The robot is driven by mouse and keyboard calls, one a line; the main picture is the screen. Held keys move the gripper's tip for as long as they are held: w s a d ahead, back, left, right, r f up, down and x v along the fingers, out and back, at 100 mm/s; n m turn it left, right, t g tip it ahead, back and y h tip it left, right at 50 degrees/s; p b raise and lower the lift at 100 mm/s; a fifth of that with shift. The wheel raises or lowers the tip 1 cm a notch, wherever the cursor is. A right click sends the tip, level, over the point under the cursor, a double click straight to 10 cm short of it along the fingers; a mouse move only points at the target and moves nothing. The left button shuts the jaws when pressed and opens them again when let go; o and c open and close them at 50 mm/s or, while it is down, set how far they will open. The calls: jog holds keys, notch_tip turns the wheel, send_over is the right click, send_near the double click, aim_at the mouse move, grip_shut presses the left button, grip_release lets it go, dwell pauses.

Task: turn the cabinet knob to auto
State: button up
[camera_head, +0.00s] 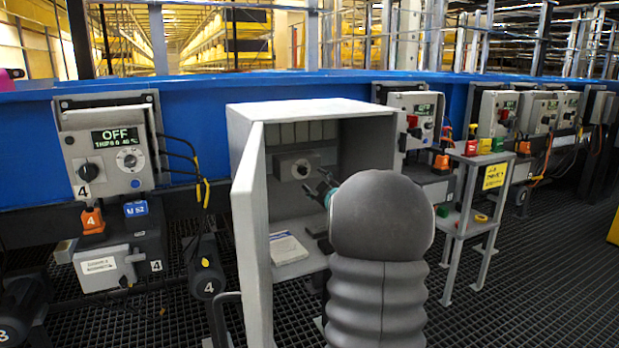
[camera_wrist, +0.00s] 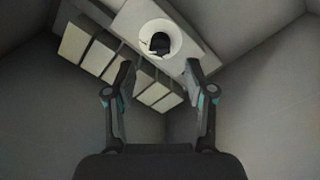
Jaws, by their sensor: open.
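The grey cabinet (camera_head: 300,107) stands with its door (camera_head: 250,240) swung open to the left. Inside, a grey switch box (camera_head: 284,167) carries a small dark knob (camera_head: 303,170) on a pale round plate. In the wrist view the knob (camera_wrist: 160,43) is beyond the fingertips, near the top middle, and apart from them. The setting it points to is too small to read. My gripper (camera_head: 325,185) is at the cabinet opening, to the right of the knob. In the wrist view my gripper (camera_wrist: 158,72) is open and empty, its fingers spread.
Pale breaker-like blocks (camera_wrist: 90,48) line the cabinet's back. A white booklet (camera_head: 287,248) lies on the cabinet floor. A control box (camera_head: 110,150) reading OFF is on the blue conveyor at left. A small grey stand (camera_head: 480,157) with coloured buttons stands at right.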

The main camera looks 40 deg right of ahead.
jog(key=v, duration=0.6)
jog(key=shift+d, duration=0.1)
dwell(0.4)
